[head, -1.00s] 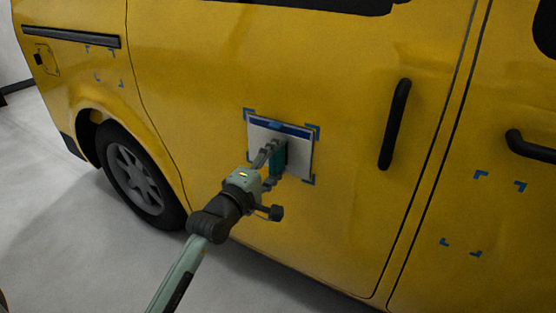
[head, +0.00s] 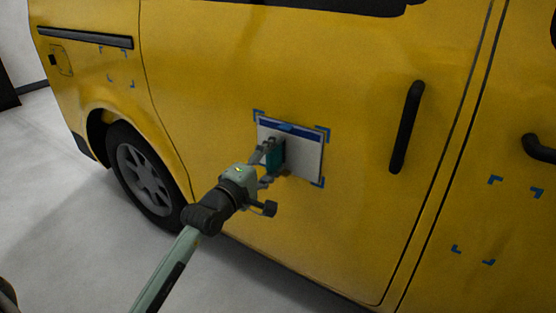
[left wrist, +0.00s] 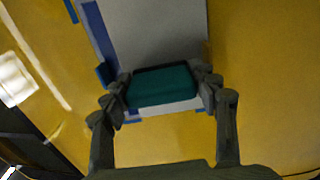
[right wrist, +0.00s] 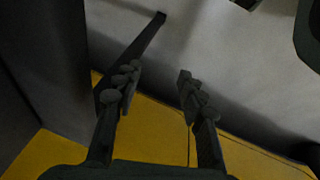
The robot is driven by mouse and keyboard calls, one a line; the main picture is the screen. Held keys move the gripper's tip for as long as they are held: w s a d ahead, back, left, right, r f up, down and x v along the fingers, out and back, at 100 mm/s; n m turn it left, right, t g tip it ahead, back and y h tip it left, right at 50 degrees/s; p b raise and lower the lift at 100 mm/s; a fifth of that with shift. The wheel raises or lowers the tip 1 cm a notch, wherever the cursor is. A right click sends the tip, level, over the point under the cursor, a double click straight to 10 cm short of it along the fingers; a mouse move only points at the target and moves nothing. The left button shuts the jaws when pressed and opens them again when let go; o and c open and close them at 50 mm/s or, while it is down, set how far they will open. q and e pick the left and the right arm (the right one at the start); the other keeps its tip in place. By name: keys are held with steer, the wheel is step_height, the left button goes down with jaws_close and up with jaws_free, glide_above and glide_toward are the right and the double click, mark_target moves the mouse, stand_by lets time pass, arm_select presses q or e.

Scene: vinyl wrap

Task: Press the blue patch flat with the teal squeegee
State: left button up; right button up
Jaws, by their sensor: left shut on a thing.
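The patch (head: 308,158) is on the yellow van's side, inside blue corner marks. It shows as a pale grey sheet with a dark blue band (head: 301,132) along its top edge. My left gripper (head: 270,153) is shut on the teal squeegee (head: 277,155) in front of the patch's left half. In the left wrist view the squeegee (left wrist: 163,86) sits between both fingers, over the sheet (left wrist: 160,30). I cannot tell whether it touches the sheet. My right gripper (right wrist: 157,75) shows only in its wrist view, its fingers apart and empty.
The yellow van door (head: 220,80) surrounds the patch. A black door handle (head: 406,128) stands out to the right. More blue corner marks lie at upper left and at right (head: 496,180). The rear wheel (head: 143,178) is at left. The grey floor (head: 70,240) is clear.

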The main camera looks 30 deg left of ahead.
arm_select(q)
steer(key=shift+a, duration=0.55)
steer(key=shift+w+a, duration=0.1)
steer(key=shift+a, duration=0.05)
steer(key=shift+a+b, duration=0.6)
steer(key=shift+a, duration=0.35)
steer(key=shift+a, duration=0.1)
steer(key=shift+w+a+b, duration=0.15)
steer(key=shift+a+b, duration=0.4)
steer(key=shift+a, duration=0.45)
steer(key=shift+a, duration=0.1)
